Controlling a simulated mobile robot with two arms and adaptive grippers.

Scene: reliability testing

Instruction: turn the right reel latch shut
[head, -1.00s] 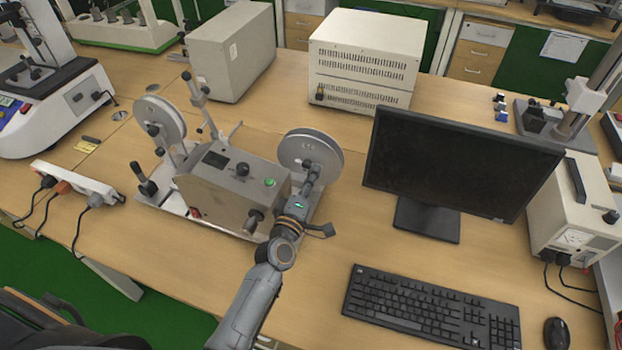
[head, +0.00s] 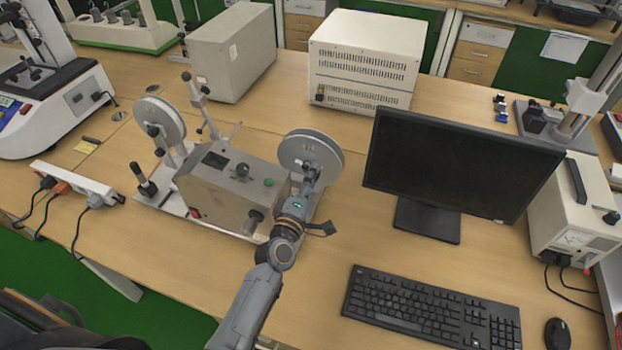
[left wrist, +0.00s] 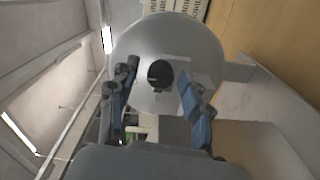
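The right reel (head: 316,150) is a grey disc standing upright at the right end of the winding machine (head: 225,190). In the left wrist view the disc (left wrist: 160,38) faces me with a small black latch (left wrist: 159,74) at its centre. My left gripper (head: 312,178) is in front of the right reel and partly covers its lower face. In the left wrist view its two blue-sided fingers (left wrist: 158,80) are apart, with the latch showing between them. I cannot tell whether they touch it. In the head view the latch is hard to make out. My right gripper is not in view.
A monitor (head: 455,165) stands right of the reel, with a keyboard (head: 430,308) in front. The left reel (head: 160,120) stands at the machine's other end. A power strip (head: 80,180) lies to the left. Bare tabletop lies between the machine and the keyboard.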

